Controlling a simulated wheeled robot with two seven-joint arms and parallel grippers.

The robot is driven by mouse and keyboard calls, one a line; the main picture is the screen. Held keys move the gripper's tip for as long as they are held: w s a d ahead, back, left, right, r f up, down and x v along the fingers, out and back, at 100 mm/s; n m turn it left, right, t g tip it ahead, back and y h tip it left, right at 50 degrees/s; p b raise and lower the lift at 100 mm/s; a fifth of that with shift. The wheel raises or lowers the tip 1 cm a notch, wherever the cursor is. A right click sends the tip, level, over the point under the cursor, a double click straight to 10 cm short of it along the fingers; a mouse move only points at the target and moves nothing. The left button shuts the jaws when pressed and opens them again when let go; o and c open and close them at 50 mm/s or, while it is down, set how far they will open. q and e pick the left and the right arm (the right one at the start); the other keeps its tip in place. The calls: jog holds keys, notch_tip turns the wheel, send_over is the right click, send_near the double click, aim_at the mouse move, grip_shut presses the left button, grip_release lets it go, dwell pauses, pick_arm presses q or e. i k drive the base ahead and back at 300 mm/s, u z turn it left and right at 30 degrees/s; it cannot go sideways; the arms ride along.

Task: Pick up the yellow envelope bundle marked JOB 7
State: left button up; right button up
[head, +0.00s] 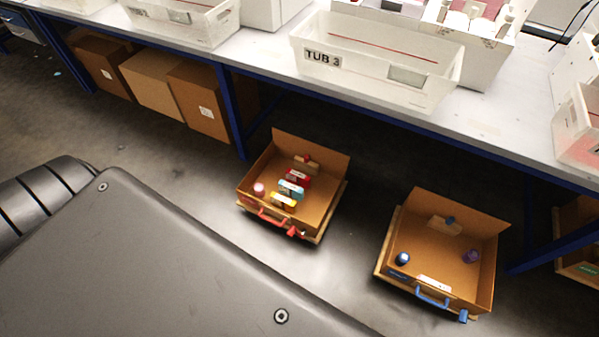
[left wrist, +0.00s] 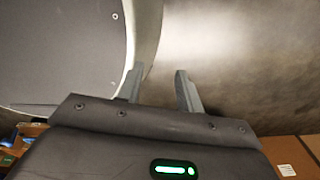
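A small yellow bundle (head: 283,201) lies in the open brown box with the red handle (head: 325,205), on the floor in the head view. Its label is too small to read. A light blue bundle (head: 290,188) and a red bundle (head: 298,177) lie behind it in a row. My left gripper (left wrist: 160,76) shows only in its own wrist view, its two fingers apart with nothing between them. It is away from the yellow bundle, over bare floor and a grey rounded body part of mine. My right gripper is in neither view.
A second open brown box with a blue handle (head: 490,255) stands to the right. The white bench (head: 480,125) with blue legs and a tub marked TUB 3 (head: 375,72) lies behind. Closed cartons (head: 154,82) sit under it. Floor between the two boxes is clear.

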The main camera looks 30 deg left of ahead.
aim_at(281, 201)
jog(key=i, duration=0.2)
jog(key=u, duration=1.15)
